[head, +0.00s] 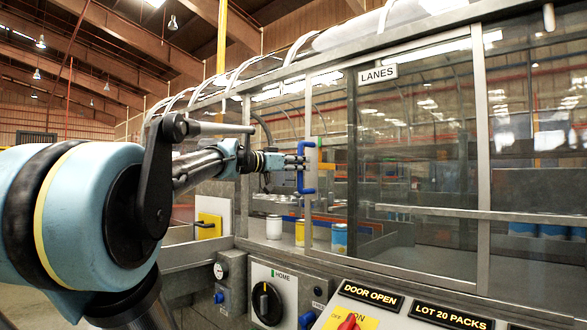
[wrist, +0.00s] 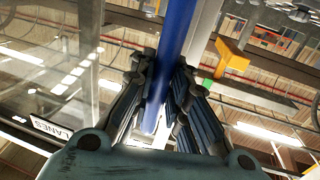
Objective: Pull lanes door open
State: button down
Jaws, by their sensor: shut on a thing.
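The lanes door (head: 415,140) is a large clear panel in a grey metal frame, with a white LANES sign (head: 378,74) near its top. A blue D-shaped handle (head: 307,190) stands upright at the door's left edge. My gripper (head: 300,166) reaches in from the left and is shut on the handle at mid-height. In the wrist view, the blue bar (wrist: 180,45) runs between the ribbed fingers of my gripper (wrist: 158,112). The LANES sign also shows in the wrist view (wrist: 50,127). I cannot tell how far the door stands open.
Behind the glass stand a white can (head: 274,227) and a blue-and-yellow can (head: 339,239). Below the door is a sloped panel with DOOR OPEN (head: 371,296) and LOT 20 PACKS (head: 451,316) labels and a red knob (head: 349,322). A HOME box (head: 273,292) with a black dial is left of it.

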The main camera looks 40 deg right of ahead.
jog(key=shift+s+d, duration=0.1)
jog(key=shift+s, duration=0.6)
jog(key=c, duration=1.5)
grip_release()
jog(key=shift+c, duration=0.2)
jog(key=a, duration=1.2)
